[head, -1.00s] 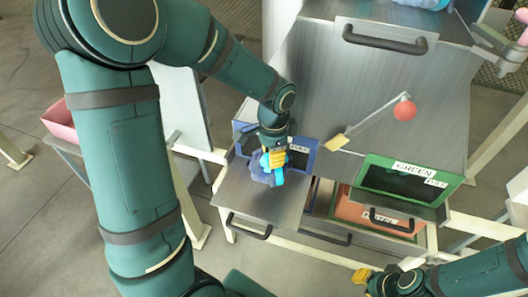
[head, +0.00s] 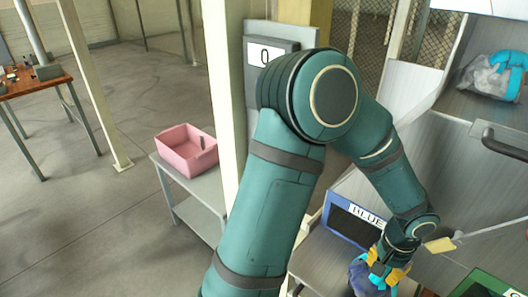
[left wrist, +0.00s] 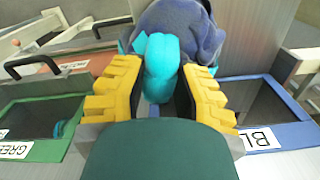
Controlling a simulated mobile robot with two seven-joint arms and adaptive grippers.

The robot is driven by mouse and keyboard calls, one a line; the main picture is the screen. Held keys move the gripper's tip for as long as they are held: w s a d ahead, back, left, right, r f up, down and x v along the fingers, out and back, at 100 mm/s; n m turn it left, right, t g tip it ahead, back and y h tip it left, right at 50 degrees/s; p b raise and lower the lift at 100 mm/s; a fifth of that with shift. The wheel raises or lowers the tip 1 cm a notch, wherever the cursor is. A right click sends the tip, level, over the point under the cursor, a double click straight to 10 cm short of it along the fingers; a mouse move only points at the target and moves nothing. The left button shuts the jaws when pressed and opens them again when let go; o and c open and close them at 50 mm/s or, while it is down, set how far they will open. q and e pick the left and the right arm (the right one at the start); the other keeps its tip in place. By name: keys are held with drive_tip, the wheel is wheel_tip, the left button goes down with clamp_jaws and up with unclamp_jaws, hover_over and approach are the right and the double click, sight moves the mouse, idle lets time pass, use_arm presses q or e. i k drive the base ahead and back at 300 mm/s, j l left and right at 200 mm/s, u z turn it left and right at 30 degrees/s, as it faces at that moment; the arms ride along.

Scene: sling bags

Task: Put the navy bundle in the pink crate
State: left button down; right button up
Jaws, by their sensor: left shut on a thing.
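The navy bundle (head: 366,276) is a dark blue, soft bag with a cyan strap, low at the right in the head view. My left gripper (head: 388,268) is shut on it. In the left wrist view the yellow fingers (left wrist: 160,100) pinch the cyan strap (left wrist: 160,62), with the navy cloth (left wrist: 185,22) just beyond. The pink crate (head: 187,150) stands on a grey side table at the left of the head view, well apart from the gripper. Its inside is only partly visible. My right gripper is not in view.
A pale post (head: 228,80) stands between the crate and my left arm. A blue-framed opening labelled BLUE (head: 350,222) lies beside the bundle, and a green-framed one (head: 483,285) at lower right. A grey and cyan bag (head: 492,76) rests at upper right. The side table (head: 205,200) has bare room.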

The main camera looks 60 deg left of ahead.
sight(184, 153)
drive_tip(key=k+j+z, duration=0.15)
drive_tip(key=j+z, duration=0.25)
drive_tip(key=k+j+z, duration=0.15)
drive_tip(key=z, duration=0.3)
drive_tip(key=k+j+z, duration=0.2)
drive_tip(key=z, duration=0.2)
drive_tip(key=k+j+z, duration=0.2)
drive_tip(key=z, duration=0.2)
drive_tip(key=k+j+z, duration=0.15)
drive_tip(key=k+z, duration=0.65)
drive_tip(key=k+u, duration=0.1)
drive_tip(key=k, duration=0.25)
drive_tip(key=k+j+u, duration=0.1)
drive_tip(key=k, duration=0.2)
drive_tip(key=k+j+u, duration=0.2)
drive_tip(key=u, duration=0.2)
drive_tip(key=k+j+u, duration=0.55)
drive_tip(key=j+u, duration=0.8)
drive_tip(key=j, duration=0.15)
drive_tip(key=k, duration=0.05)
